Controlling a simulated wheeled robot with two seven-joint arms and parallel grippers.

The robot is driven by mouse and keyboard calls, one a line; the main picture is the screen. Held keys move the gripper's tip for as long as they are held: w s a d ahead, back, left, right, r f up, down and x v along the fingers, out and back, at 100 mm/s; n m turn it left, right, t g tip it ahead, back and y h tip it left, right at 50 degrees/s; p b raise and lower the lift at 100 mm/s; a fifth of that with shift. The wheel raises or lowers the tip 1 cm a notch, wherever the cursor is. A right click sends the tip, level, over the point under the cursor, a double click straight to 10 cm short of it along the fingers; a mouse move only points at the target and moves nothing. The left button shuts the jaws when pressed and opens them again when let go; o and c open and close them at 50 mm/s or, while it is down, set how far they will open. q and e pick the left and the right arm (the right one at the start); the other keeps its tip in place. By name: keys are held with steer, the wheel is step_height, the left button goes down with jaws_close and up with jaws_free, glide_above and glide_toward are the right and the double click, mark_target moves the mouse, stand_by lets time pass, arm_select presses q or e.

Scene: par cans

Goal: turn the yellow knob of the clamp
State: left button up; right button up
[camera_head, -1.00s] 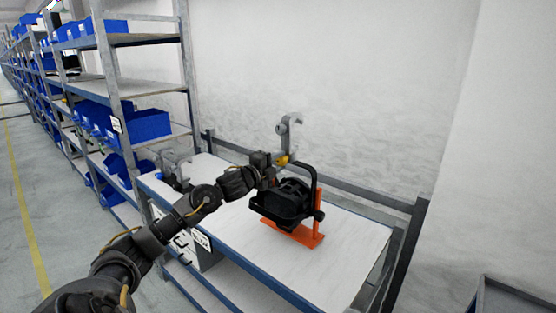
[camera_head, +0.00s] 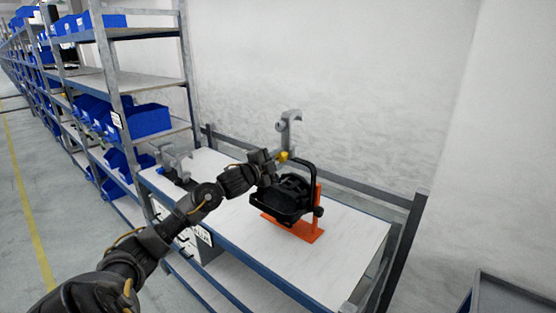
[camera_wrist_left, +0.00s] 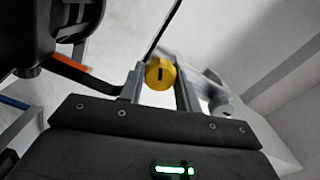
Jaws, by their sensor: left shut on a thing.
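The grey hook clamp (camera_head: 289,128) stands upright above the black par can (camera_head: 284,198), which sits on an orange stand (camera_head: 303,232) on the table. The yellow knob (camera_head: 282,156) is at the lower part of the clamp. My left gripper (camera_head: 274,159) reaches it from the left. In the left wrist view the yellow knob (camera_wrist_left: 160,73) lies between the two grey fingers of my left gripper (camera_wrist_left: 160,82), which are shut on it. The clamp (camera_wrist_left: 215,95) shows partly behind the right finger. My right gripper is not in view.
The white table (camera_head: 345,240) has free room to the right of the stand. More grey clamps (camera_head: 175,160) lie at its left end. A shelf rack with blue bins (camera_head: 150,120) stands at the left. A rail (camera_head: 370,192) runs along the back wall.

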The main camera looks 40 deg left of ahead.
arm_select(q)
steer(key=o, duration=1)
steer(key=shift+s+f+b, duration=0.2)
steer(key=shift+s+b, duration=0.1)
steer(key=shift+s, duration=0.2)
steer(key=shift+s+d+r+b, duration=0.1)
steer(key=shift+s+b, duration=0.65)
steer(key=shift+s, duration=1.7)
steer(key=shift+s+r+b, duration=0.1)
steer(key=shift+s+b, duration=0.65)
steer(key=shift+s, duration=1.7)
